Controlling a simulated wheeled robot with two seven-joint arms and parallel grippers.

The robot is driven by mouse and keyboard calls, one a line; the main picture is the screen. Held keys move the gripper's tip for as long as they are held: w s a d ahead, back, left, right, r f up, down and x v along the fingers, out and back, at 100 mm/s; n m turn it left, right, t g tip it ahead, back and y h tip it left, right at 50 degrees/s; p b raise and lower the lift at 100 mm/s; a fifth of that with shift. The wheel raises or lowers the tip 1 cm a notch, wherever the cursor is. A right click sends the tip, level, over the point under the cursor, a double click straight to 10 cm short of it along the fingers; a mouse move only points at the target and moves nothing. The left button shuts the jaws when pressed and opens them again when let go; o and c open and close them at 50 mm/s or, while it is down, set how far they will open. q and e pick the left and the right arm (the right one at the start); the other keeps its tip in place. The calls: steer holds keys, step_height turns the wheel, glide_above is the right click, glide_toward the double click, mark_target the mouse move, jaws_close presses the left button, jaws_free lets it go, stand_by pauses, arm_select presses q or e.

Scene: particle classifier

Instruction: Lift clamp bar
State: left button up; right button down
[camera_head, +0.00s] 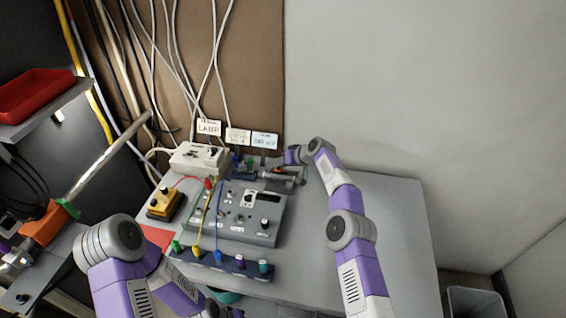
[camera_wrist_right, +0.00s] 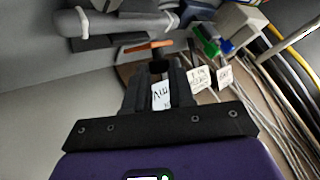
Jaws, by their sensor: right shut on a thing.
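The clamp bar appears to be the small orange-red bar (camera_head: 278,170) on the grey fixture at the back of the bench; it shows as an orange bar (camera_wrist_right: 147,46) with a dark middle in the right wrist view. My right gripper (camera_head: 272,160) reaches in from the right at this fixture. In the wrist view its dark fingers (camera_wrist_right: 158,72) are close together at the bar's middle, shut on it. The exact contact is partly hidden by the fingers. My left arm is folded at the lower left, and its gripper does not show.
A grey control box (camera_head: 265,205) with knobs and wires stands left of the fixture. A white box (camera_head: 198,158) and label cards (camera_head: 238,136) are behind it. A strip of coloured plugs (camera_head: 220,262) lies in front. The bench's right side (camera_head: 395,220) is clear.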

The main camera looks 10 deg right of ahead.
steer(key=c, duration=0.9)
jaws_free()
steer(key=shift+c, duration=0.2)
steer(key=shift+d+r, duration=0.1)
steer(key=shift+s+d+r, duration=0.2)
steer(key=shift+r, duration=0.15)
steer(key=v, duration=0.6)
steer(key=shift+s, duration=0.25)
steer(key=shift+d, duration=0.1)
